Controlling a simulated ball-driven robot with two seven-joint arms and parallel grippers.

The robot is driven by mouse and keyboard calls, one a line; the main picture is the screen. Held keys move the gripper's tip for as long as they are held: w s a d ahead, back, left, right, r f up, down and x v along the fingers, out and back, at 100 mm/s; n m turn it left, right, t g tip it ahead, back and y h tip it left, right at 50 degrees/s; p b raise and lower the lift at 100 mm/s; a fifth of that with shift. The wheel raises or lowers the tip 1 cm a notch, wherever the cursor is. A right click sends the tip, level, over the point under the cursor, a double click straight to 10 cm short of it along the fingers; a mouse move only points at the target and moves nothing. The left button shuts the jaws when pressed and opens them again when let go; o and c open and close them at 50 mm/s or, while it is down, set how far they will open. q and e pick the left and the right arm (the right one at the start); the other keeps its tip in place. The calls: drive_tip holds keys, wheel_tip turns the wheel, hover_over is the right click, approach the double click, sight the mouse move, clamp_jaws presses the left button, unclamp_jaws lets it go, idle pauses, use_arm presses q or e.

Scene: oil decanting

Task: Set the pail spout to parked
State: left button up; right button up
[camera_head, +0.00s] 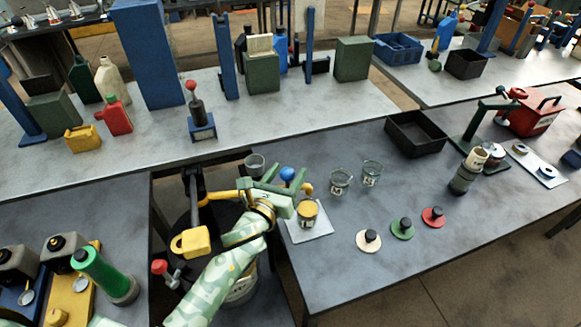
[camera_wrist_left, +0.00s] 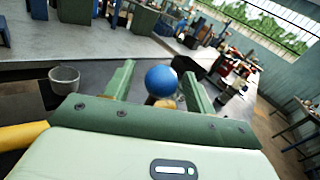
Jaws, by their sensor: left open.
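My left gripper (camera_head: 288,171) is open, with its two green fingers on either side of a blue ball knob (camera_head: 288,174). In the left wrist view the blue knob (camera_wrist_left: 161,81) shows between the open fingers (camera_wrist_left: 158,85); I cannot tell whether they touch it. A yellow spout pipe (camera_head: 222,196) runs from above the dark pail toward the table and passes behind my gripper. Its orange end (camera_head: 307,188) shows just right of the fingers, above a jar of amber oil (camera_head: 307,211). My arm hides part of the pail (camera_head: 182,222). My right gripper is not in view.
The oil jar stands on a white plate (camera_head: 322,226) at the table's left edge. Two glass jars (camera_head: 340,184) (camera_head: 371,174) stand to the right, with several knobbed discs (camera_head: 402,228) in front. A clear cup (camera_head: 255,163) is left of my fingers. A black tray (camera_head: 416,134) lies behind.

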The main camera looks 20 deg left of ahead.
use_arm(q)
drive_tip(key=shift+w+d, duration=0.25)
drive_tip(key=shift+w, duration=0.95)
